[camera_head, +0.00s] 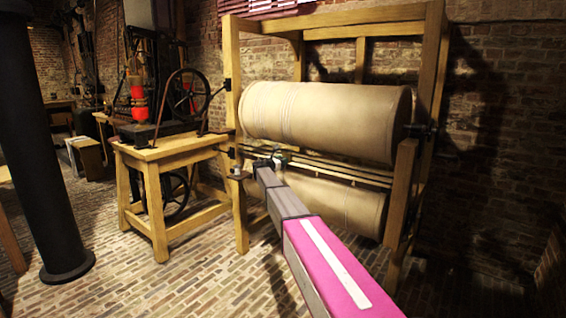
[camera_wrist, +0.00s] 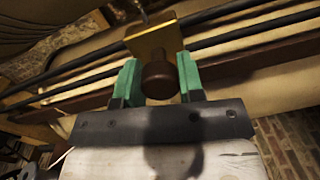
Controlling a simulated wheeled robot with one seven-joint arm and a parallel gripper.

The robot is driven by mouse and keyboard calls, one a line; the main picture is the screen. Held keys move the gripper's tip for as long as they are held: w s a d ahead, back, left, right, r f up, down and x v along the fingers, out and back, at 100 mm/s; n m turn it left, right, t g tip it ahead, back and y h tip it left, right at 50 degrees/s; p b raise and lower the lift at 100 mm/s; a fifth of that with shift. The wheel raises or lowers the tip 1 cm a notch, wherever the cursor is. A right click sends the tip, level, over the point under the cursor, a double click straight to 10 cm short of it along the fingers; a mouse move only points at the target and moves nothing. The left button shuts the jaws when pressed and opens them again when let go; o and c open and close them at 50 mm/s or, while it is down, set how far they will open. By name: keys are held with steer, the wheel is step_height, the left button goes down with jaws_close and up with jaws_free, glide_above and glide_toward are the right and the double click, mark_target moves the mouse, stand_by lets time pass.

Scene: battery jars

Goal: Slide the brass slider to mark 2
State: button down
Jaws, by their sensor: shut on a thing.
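The brass slider (camera_wrist: 153,40) is a squarish brass plate on dark parallel rails (camera_wrist: 235,37) in the wrist view. Its round dark brown knob (camera_wrist: 160,78) sits between the green fingers of my gripper (camera_wrist: 158,73), which is shut on it. In the head view my gripper (camera_head: 270,161) is small, at the left part of the rails, between the two big rollers. The slider is too small to make out clearly there. I cannot make out mark 2 or any other number in either view.
A wooden frame holds a large pale upper roller (camera_head: 325,120) and a lower roller (camera_head: 335,205). A wooden table (camera_head: 170,150) with a wheeled machine stands at left. A dark column (camera_head: 38,140) stands further left. The brick floor (camera_head: 130,285) in front is clear.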

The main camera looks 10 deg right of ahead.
steer(key=c, duration=0.7)
jaws_free()
steer(key=shift+c, duration=0.2)
steer(key=v, duration=1)
steer(key=shift+s+a, duration=0.25)
steer(key=shift+a, duration=0.1)
